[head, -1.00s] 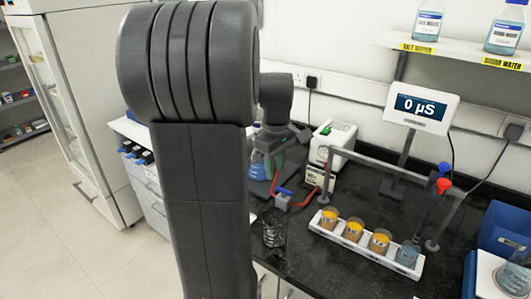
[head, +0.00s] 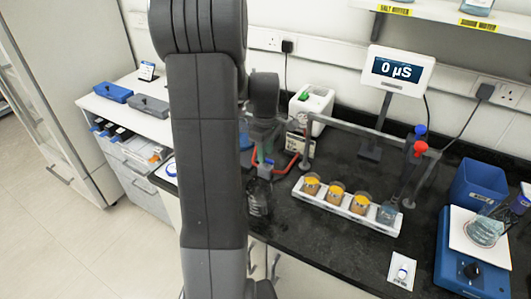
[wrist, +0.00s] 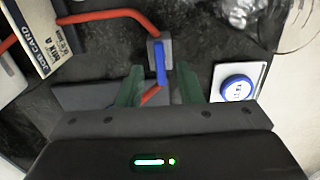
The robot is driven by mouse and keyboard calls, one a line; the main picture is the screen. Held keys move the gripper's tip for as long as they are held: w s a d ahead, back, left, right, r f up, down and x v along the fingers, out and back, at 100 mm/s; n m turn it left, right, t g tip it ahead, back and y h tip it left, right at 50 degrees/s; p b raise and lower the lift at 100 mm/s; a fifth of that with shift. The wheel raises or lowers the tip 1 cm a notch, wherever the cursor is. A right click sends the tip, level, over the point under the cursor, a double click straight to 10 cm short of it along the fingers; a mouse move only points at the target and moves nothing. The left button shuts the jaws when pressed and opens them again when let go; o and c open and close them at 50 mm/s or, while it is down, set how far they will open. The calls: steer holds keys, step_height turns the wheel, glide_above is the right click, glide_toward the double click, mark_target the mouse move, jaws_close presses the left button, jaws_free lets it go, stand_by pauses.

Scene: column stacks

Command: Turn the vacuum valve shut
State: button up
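The vacuum valve (wrist: 154,50) is a small grey body at the centre of the wrist view. Its blue lever (wrist: 160,68) points down the picture, towards my gripper. Red tubing (wrist: 100,17) comes to the valve from the upper left, and a short red piece (wrist: 151,95) shows below it. My gripper (wrist: 158,88) is open, with its green fingers apart on either side of the lever's lower end. I cannot tell whether a finger touches it.
A white pump unit (head: 313,106) stands behind. A white rack of beakers (head: 343,211) lies to the right, under a grey rail. In the wrist view, a job card (wrist: 38,35) is at upper left and a round blue-rimmed item (wrist: 237,88) at right. Clear glassware (wrist: 240,12) is at upper right.

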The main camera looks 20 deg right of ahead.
steer(key=shift+f, duration=0.8)
jaws_close()
